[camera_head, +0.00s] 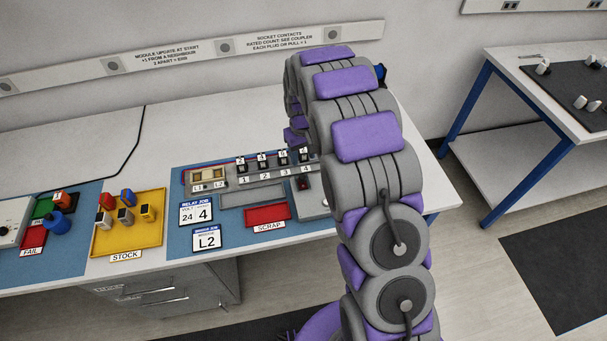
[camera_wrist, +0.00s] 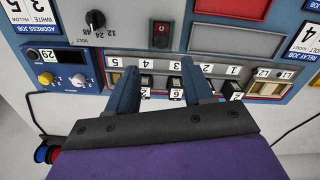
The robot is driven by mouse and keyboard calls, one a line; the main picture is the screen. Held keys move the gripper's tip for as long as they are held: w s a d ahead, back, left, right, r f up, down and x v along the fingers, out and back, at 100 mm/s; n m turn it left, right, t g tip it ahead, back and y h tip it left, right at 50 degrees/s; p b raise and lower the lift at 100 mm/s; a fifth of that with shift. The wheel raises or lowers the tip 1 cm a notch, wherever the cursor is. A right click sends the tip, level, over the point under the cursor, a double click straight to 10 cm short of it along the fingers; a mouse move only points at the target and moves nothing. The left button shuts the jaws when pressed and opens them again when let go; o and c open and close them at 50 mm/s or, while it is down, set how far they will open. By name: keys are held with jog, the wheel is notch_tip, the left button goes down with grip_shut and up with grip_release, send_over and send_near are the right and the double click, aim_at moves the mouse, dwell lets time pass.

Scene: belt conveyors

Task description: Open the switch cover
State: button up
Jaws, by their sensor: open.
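A red switch (camera_wrist: 161,34) in a dark housing sits on the grey panel in the wrist view, next to a black rotary dial (camera_wrist: 95,20). It also shows as a small dark red patch (camera_head: 303,184) beside my arm in the head view. I cannot make out a separate cover or whether it is up or down. My gripper (camera_wrist: 159,66) is open, with its two blue fingers spread and nothing between them. In the picture the fingertips lie below the switch, over the numbered row, apart from the switch. In the head view my arm hides the gripper.
A row of numbered sockets with black plugs (camera_head: 262,162) lies beside the fingers. A second table (camera_head: 500,58) stands right.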

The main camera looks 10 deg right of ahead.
send_over(302, 176)
jog(key=f, duration=0.5)
jog(key=shift+s+a+f+b, duration=0.1)
jog(key=shift+a+f+b, duration=0.15)
jog(key=shift+a+b, duration=0.15)
jog(key=f, duration=0.1)
jog(key=d+f, duration=0.1)
jog(key=f, duration=0.2)
jog(key=shift+d+f+b, duration=0.1)
jog(key=shift+d+b, duration=0.15)
jog(key=shift+b, duration=0.05)
jog(key=shift+a, duration=0.55)
jog(key=shift+c, duration=0.5)
jog(key=shift+d, duration=0.3)
jog(key=c, duration=0.6)
grip_shut()
